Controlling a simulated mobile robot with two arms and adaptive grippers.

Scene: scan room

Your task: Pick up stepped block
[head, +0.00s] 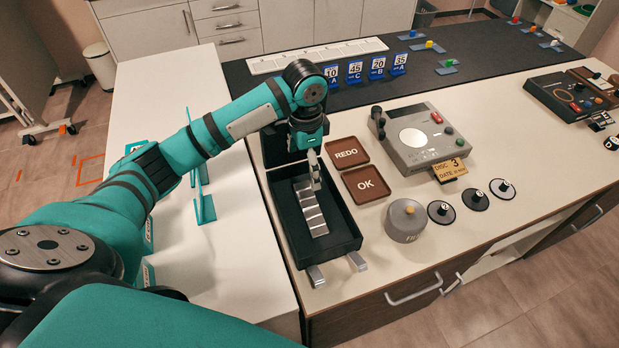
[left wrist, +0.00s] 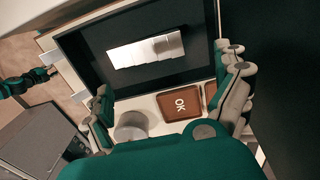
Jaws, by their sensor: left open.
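The stepped block (head: 314,216) is a silver metal piece with a row of steps, lying in a black tray (head: 348,228). My left gripper (head: 314,176) is open over the tray, near the far end of the block, with nothing seen between its fingers. In the left wrist view the block (left wrist: 146,49) lies in the tray (left wrist: 92,42), beyond the open fingers of my left gripper (left wrist: 168,100). I cannot tell the exact height of the fingers above it. My right gripper is not seen clearly in either view.
REDO (head: 346,153) and OK (head: 366,184) trays lie right of the black tray. A grey round canister (head: 405,222), several black discs and a grey device (head: 418,136) stand further right. Numbered blue stands (head: 355,72) are at the back. Teal upright plates (head: 203,195) stand left.

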